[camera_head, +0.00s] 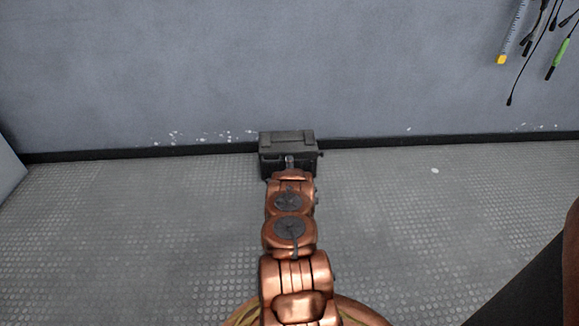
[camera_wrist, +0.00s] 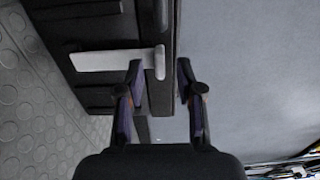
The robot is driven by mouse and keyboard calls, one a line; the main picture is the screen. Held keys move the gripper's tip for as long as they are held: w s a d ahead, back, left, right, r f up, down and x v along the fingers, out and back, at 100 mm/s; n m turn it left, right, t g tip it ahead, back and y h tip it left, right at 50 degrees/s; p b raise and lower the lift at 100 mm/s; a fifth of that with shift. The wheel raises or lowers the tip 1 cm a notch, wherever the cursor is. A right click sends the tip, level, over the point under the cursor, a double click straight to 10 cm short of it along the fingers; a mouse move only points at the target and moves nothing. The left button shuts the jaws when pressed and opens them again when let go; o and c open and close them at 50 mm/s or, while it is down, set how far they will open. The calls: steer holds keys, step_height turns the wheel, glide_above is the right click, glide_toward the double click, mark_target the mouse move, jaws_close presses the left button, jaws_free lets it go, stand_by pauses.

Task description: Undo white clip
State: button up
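A dark box (camera_head: 287,140) stands on the floor against the wall in the head view. In the wrist view the box (camera_wrist: 85,25) fills the upper left, turned on its side. The white clip (camera_wrist: 105,60) is a pale flat strip across its face. Its narrow end tab reaches over the box's dark edge. My gripper (camera_wrist: 159,72) is open, with one finger on each side of that edge. The left fingertip overlaps the clip near its end tab; I cannot tell whether it touches. In the head view my arm hides the gripper and clip.
Studded grey floor (camera_head: 130,220) is clear on both sides of the box. A grey wall (camera_head: 200,70) rises right behind it. Several cables and probes (camera_head: 535,45) hang on the wall at upper right, well away from the box.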

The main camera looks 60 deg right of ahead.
steer(key=shift+w+d, duration=0.35)
steer(key=shift+d, duration=0.05)
jaws_close()
stand_by(0.6)
